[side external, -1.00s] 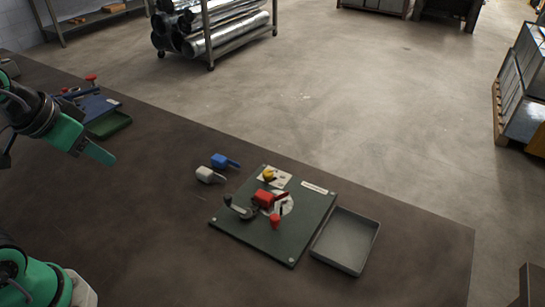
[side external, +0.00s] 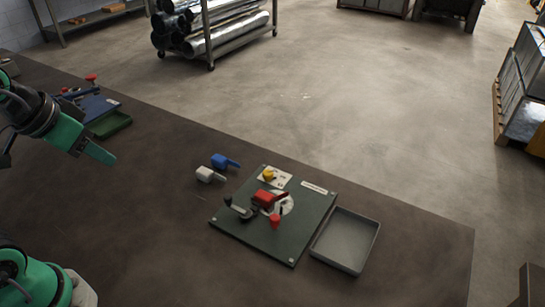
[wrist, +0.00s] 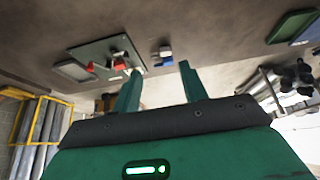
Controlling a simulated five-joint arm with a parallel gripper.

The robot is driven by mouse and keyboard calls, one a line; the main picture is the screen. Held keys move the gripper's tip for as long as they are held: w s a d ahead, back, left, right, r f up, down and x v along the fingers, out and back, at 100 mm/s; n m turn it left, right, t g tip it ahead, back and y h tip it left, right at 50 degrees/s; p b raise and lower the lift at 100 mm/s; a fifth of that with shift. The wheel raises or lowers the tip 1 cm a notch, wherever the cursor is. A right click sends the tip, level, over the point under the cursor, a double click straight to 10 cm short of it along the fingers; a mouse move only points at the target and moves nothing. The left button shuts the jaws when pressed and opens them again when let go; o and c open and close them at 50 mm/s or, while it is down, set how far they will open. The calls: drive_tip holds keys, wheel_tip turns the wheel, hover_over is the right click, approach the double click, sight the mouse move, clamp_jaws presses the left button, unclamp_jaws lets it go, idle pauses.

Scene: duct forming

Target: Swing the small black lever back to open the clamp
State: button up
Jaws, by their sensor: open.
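A dark green board (side external: 252,243) lies on the brown table. The small black lever (side external: 238,210) stands out at the left of the red clamp block (side external: 264,197); whether the clamp is tight is too small to tell. My gripper (side external: 108,158) hangs in the air at the left of the side view, well away from the board. In the wrist view, my gripper's fingers (wrist: 159,79) are apart with nothing between them. The board also shows there (wrist: 85,50), and the lever cannot be picked out.
A yellow knob (side external: 269,175) and a red knob (side external: 275,221) are on the board. A grey tray (side external: 345,243) lies right of it. A white part (side external: 206,174) and a blue part (side external: 222,161) lie behind left. A green tray (side external: 110,126) is far left. Table between is clear.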

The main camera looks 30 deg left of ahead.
drive_tip(key=shift+w, duration=0.1)
drive_tip(key=shift+c, duration=0.2)
drive_tip(key=m+g, duration=0.6)
drive_tip(key=m, duration=1)
hover_over(228, 196)
drive_tip(key=f, duration=1.1)
drive_tip(key=shift+w+a+f, duration=0.1)
drive_tip(key=shift+a+f, duration=0.15)
drive_tip(key=shift+a, duration=0.1)
drive_tip(key=shift+w+d+f, duration=0.2)
drive_tip(key=shift+d+f, duration=0.1)
drive_tip(key=shift+f, duration=0.15)
drive_tip(key=shift+s+f, duration=0.15)
drive_tip(key=shift+f, duration=1.8)
drive_tip(key=shift+s+f, duration=0.1)
drive_tip(key=shift+f, duration=1.85)
